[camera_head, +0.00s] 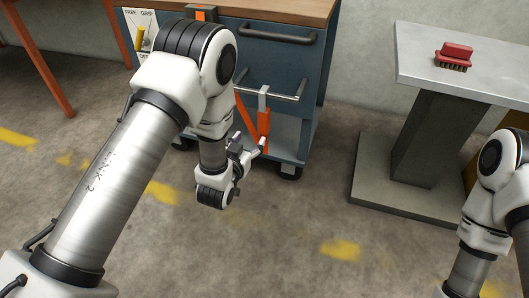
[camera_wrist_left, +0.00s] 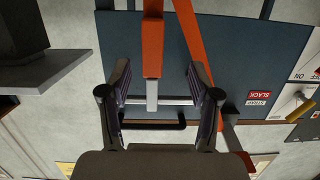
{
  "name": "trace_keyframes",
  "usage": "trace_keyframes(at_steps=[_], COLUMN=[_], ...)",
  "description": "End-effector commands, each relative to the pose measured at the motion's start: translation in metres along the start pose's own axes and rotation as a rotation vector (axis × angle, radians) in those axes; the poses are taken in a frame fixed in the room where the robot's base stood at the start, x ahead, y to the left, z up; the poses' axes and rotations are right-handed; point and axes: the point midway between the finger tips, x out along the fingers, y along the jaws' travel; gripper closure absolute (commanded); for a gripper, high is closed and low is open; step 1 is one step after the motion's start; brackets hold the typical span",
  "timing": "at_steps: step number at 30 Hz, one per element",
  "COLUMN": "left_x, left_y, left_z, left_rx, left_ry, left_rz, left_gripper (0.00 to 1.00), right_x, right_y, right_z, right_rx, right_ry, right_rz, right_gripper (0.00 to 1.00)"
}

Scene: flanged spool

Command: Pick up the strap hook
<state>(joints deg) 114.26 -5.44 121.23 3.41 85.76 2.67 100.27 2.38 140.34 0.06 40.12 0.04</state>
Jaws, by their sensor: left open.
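The strap hook (camera_head: 263,97) is a grey metal piece over the rail on the front of the blue cabinet, with an orange strap (camera_head: 264,122) hanging below it. In the left wrist view the grey hook (camera_wrist_left: 152,92) and its orange strap (camera_wrist_left: 152,45) lie between my fingers. My left gripper (camera_head: 252,148) is open, low in front of the cabinet near the strap's lower end. In the left wrist view the open fingers (camera_wrist_left: 160,72) stand on either side of the strap, with gaps both sides. My right gripper is out of view.
The blue cabinet (camera_head: 265,62) has a wooden top (camera_head: 275,8), a dark handle (camera_head: 277,34) and a rail (camera_head: 285,97). A second orange strap (camera_head: 246,117) slants beside the hook. A grey pedestal table (camera_head: 480,82) at right carries a red brush (camera_head: 455,55). Floor in front is clear.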

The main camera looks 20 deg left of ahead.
Motion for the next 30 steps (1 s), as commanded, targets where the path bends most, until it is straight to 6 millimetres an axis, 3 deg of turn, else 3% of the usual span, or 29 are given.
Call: trace_keyframes(at_steps=[1,3,8,21,28,30], left_x=[0.014,0.021,0.034,0.098,0.101,0.101], left_y=[0.003,0.007,0.009,0.011,0.011,0.011], left_z=[0.019,0.011,-0.003,-0.017,-0.020,-0.020], left_rx=[0.001,0.002,0.001,0.002,0.002,0.002], left_ry=[0.066,0.137,0.204,0.200,0.196,0.196], left_rz=[0.006,0.012,0.016,0.015,0.015,0.016], left_gripper=[0.38,0.38,0.38,0.38,0.38,0.62], right_x=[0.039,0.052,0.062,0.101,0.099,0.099], right_y=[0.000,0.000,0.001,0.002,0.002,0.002], right_z=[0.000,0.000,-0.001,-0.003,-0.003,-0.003], right_rx=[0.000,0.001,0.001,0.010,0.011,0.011], right_ry=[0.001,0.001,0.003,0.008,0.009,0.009], right_rz=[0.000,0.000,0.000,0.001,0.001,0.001], right_gripper=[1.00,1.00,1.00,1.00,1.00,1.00])
